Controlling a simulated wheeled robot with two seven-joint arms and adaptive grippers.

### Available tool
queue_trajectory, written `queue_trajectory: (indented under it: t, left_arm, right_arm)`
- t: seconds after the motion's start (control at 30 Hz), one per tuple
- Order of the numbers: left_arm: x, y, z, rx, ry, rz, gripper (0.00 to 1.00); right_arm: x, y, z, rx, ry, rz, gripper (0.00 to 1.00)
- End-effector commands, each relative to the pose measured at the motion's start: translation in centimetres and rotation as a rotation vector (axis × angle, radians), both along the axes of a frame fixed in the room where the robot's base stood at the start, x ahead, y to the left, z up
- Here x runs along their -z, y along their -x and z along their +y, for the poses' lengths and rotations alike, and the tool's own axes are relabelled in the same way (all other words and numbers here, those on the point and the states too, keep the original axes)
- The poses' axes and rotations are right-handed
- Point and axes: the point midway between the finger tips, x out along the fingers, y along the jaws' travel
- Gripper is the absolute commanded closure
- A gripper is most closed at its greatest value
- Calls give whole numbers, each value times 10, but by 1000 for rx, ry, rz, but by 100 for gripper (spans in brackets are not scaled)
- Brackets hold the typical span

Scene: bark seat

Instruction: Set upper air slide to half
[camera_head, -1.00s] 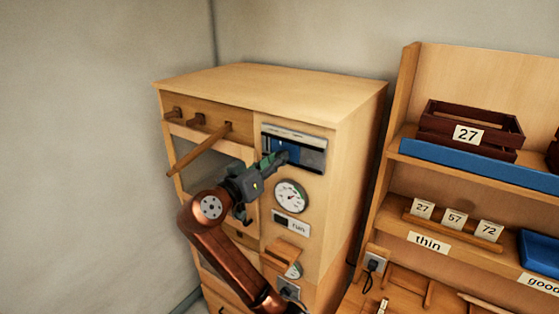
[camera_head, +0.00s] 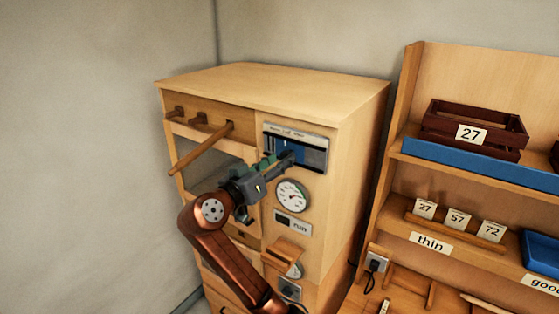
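The upper air slide panel (camera_head: 315,155) is a dark and blue recessed strip in a pale frame, high on the front of the wooden cabinet. A label strip runs along its top, too small to read.
A round dial (camera_head: 292,196) and a "run" plate (camera_head: 293,223) sit below the panel. A wooden rod (camera_head: 202,148) juts out at the cabinet's upper left. A shelf unit (camera_head: 398,160) with a "27" crate (camera_head: 473,133) stands to the right.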

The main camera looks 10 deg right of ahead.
Motion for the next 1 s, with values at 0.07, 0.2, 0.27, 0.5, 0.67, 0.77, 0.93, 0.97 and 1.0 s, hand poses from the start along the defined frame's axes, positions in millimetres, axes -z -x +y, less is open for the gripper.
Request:
queue_trajectory:
  t: [0.07, 0.2, 0.27, 0.5, 0.67, 0.77, 0.93, 0.97, 1.0]
  left_arm:
    - [0, -1, -1, 0, 1, -1, 63]
    - [0, -1, -1, 0, 1, -1, 63]
    - [0, -1, -1, 0, 1, -1, 63]
    - [0, -1, -1, 0, 1, -1, 63]
    - [0, -2, -2, 0, 1, -2, 63]
    - [0, -2, -2, 0, 1, -1, 63]
    - [0, -1, -2, 1, 1, -2, 63]
    - [0, -2, -2, 1, 1, -2, 63]
    - [0, -2, -2, 1, 1, -2, 63]
  right_arm:
    - [0, 8, 11, -6, -1, 0, 60]
    - [0, 28, 33, -6, -2, -1, 60]
    - [0, 37, 42, -6, -3, 0, 60]
    - [0, 64, 73, -4, 0, 0, 60]
    - [0, 73, 81, -3, -1, 1, 60]
    - [0, 75, 83, -2, 0, 0, 60]
    - [0, 75, 83, -2, 0, 0, 60]
    - [0, 75, 83, -2, 0, 0, 60]
    - [0, 75, 83, -2, 0, 0, 60]
